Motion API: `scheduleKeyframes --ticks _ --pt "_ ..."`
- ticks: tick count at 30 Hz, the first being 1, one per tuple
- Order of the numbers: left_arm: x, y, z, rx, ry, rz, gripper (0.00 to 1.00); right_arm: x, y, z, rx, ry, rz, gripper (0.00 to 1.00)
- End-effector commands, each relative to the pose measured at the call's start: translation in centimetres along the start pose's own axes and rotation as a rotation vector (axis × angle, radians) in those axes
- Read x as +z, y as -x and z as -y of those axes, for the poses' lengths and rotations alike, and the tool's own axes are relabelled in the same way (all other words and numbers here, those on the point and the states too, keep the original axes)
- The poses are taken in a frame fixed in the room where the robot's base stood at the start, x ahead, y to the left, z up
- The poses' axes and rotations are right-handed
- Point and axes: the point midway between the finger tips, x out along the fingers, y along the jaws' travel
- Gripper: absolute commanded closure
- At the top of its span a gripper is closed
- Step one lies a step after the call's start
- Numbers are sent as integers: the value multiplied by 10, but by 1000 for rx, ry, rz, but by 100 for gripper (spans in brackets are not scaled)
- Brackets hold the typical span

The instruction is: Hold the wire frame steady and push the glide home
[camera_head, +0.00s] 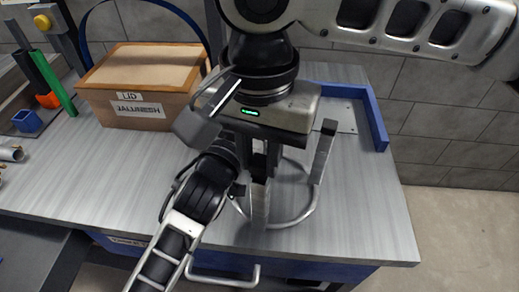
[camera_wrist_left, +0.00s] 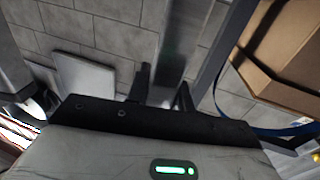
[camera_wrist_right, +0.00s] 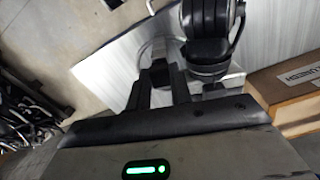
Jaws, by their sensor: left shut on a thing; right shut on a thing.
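The wire frame (camera_head: 292,222) is a silver ring on the bench with upright bars, seen in the head view under my right gripper. One upright, at its right, has a dark tip. My right gripper (camera_head: 262,165) points down over the frame, shut on a small dark part that I take for the glide (camera_wrist_right: 160,68); its fingers hide most of it. My left gripper (camera_wrist_left: 165,88) is shut on a metal bar of the frame (camera_wrist_left: 174,38) in the left wrist view. In the head view, the left fingertips are largely hidden. How far the glide sits in cannot be seen.
A wooden box (camera_head: 140,85) with a lid label stands at the back left. A blue angled edge piece (camera_head: 374,120) lies at the back right. A small blue bin (camera_head: 27,121) and coloured tools are at the far left. The bench's right front (camera_head: 370,220) is clear.

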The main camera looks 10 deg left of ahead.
Motion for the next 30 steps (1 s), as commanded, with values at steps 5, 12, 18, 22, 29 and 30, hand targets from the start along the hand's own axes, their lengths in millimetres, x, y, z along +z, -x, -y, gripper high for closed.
scheduleKeyframes --ticks 5,12,18,22,29,30 --pt "1 0 0 -1 0 3 100 0 0 0 0 0 0 100" --pt "1 0 0 -1 -1 3 100 0 -2 0 0 0 1 100" --pt "1 0 0 -1 0 3 100 0 -6 0 0 0 1 100" --pt "1 0 0 -1 -1 3 100 0 -9 0 0 0 0 100" --pt "1 0 0 -1 -1 3 100 0 -13 0 0 0 0 100" --pt "1 0 0 -1 -1 3 100 0 -14 0 0 0 0 100"
